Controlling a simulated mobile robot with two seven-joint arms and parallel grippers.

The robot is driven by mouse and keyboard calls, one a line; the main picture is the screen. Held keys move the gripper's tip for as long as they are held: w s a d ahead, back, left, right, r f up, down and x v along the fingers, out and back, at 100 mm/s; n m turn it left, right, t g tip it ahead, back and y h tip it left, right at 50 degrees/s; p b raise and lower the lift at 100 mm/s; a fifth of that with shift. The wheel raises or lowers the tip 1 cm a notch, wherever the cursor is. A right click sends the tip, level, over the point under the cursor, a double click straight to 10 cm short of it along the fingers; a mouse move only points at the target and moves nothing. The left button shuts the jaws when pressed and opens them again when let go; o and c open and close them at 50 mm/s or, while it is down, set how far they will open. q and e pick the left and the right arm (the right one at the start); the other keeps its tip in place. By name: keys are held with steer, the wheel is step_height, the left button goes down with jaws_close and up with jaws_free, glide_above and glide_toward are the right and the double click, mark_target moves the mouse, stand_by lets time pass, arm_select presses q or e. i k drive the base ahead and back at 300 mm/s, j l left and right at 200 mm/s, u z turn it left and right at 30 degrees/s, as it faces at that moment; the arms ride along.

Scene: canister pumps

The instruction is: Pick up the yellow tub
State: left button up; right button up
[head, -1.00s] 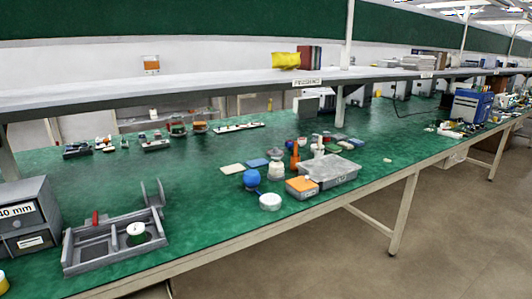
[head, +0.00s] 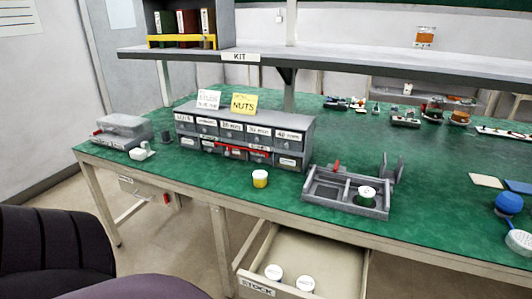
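The yellow tub (head: 260,180) is a small yellow cup with a white lid. It stands upright on the green table (head: 220,183) near the front edge, in front of the grey drawer cabinet (head: 287,160) and left of the grey divided tray (head: 317,205). Nothing touches it that I can see. Neither of my grippers shows in the head view.
An open drawer (head: 340,262) with white-lidded containers (head: 305,284) juts out below the table front. A dark chair (head: 50,250) stands at lower left. A shelf (head: 190,52) overhangs the back. Grey boxes (head: 122,125) sit at the table's left end. Blue item (head: 508,203) at right.

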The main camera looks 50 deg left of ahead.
mark_target(259, 177)
steer(key=u, duration=1.65)
steer(key=i+j, duration=0.2)
steer(key=j, duration=0.2)
steer(key=i+j, duration=0.2)
steer(key=j, duration=0.2)
steer(key=i+j+z, duration=0.1)
steer(key=j, duration=0.3)
steer(key=i, duration=0.05)
